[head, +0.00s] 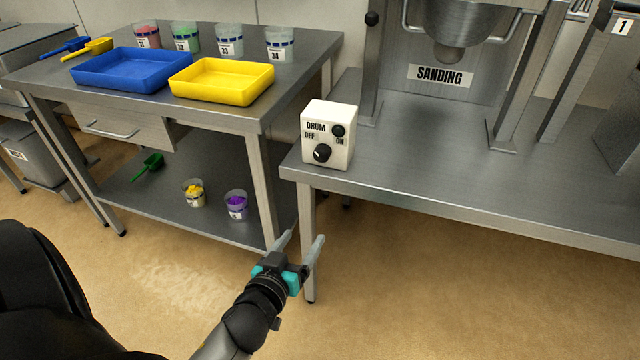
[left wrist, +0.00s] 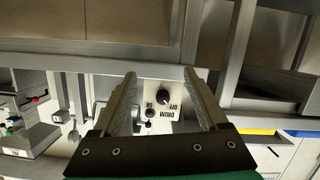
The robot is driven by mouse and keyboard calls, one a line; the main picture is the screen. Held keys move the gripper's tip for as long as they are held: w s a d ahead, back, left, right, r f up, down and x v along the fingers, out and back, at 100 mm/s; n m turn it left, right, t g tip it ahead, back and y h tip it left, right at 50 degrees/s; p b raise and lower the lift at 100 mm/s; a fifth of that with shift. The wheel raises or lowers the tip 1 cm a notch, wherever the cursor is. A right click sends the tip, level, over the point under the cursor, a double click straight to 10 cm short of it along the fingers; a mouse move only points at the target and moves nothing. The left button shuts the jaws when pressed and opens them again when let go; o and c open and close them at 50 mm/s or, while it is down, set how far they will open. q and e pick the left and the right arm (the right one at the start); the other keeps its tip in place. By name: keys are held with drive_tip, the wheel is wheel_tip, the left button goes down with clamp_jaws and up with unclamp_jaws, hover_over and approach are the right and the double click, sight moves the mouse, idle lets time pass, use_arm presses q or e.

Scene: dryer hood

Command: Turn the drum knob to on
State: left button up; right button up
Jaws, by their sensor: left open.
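The white DRUM control box (head: 342,118) stands on the front left corner of the steel table. Exactly where the knob points is too small to tell. A second black round part (head: 338,131) sits higher on the box. My left gripper (head: 302,240) is open and empty, in front of and below the box, apart from it. In the left wrist view the box (left wrist: 151,112) appears upside down between the open fingers, with the knob (left wrist: 163,99).
The steel table (head: 420,175) carries the SANDING machine (head: 440,76) behind the box. At left, another table (head: 225,112) holds a blue tray (head: 133,86), a yellow tray (head: 222,98) and several cups. The floor in front is clear.

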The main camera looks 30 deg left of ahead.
use_arm(q)
wheel_tip(320, 180, up, 8)
drive_tip(key=a+n+t+y+b, duration=0.1)
drive_tip(key=a+t+b, duration=0.1)
drive_tip(key=t+b, duration=0.1)
drive_tip(key=b, duration=0.2)
approach(321, 159)
drive_tip(key=x, duration=0.7)
drive_tip(key=shift+r, duration=0.1)
drive_tip(key=shift+x, duration=0.85)
use_arm(e)
wheel_tip(321, 159, up, 8)
drive_tip(key=w+t, duration=0.1)
use_arm(q)
drive_tip(key=shift+a, duration=0.1)
use_arm(e)
drive_tip(key=shift+w+a+f, duration=0.1)
use_arm(q)
clamp_jaws()
